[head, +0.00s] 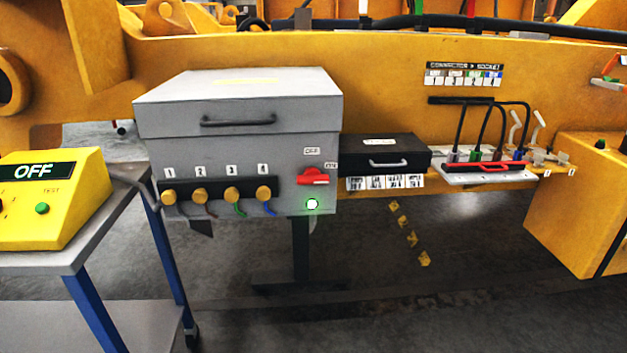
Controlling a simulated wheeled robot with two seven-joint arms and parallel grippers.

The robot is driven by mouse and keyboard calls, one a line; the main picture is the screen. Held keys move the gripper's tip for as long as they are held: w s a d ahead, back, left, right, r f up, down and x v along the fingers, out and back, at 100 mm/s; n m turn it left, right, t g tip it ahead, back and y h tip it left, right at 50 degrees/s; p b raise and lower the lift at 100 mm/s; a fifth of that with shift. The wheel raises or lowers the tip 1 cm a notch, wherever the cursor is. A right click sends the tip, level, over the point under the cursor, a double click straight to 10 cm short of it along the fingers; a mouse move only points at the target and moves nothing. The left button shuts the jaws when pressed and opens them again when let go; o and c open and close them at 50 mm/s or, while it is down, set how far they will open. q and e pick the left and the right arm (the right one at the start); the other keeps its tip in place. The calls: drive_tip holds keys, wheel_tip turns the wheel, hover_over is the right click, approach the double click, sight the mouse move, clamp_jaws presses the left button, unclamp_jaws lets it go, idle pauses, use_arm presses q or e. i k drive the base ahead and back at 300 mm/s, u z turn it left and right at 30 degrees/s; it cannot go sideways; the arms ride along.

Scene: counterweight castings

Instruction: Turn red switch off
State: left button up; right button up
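The red switch (313,176) is a rotary handle on the front of a grey metal box (240,105), at its lower right. An "OFF" label (311,151) sits above it and another small label, too small to read surely, sits to its right. The handle appears to lie roughly horizontal, toward the right-hand label. A green lamp (312,204) just below it is lit. Neither of my grippers shows in the head view.
A yellow tester (62,205) reading "OFF" stands on a blue-legged cart (125,200) at left. Several numbered knobs with coloured cables line the box front. A black case (385,152) and a socket tray (488,174) are to the right. The floor in front is clear.

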sight(312, 175)
drive_tip(key=k, duration=1.25)
drive_tip(key=u, duration=0.85)
drive_tip(key=i, duration=1.35)
drive_tip(key=z, duration=0.4)
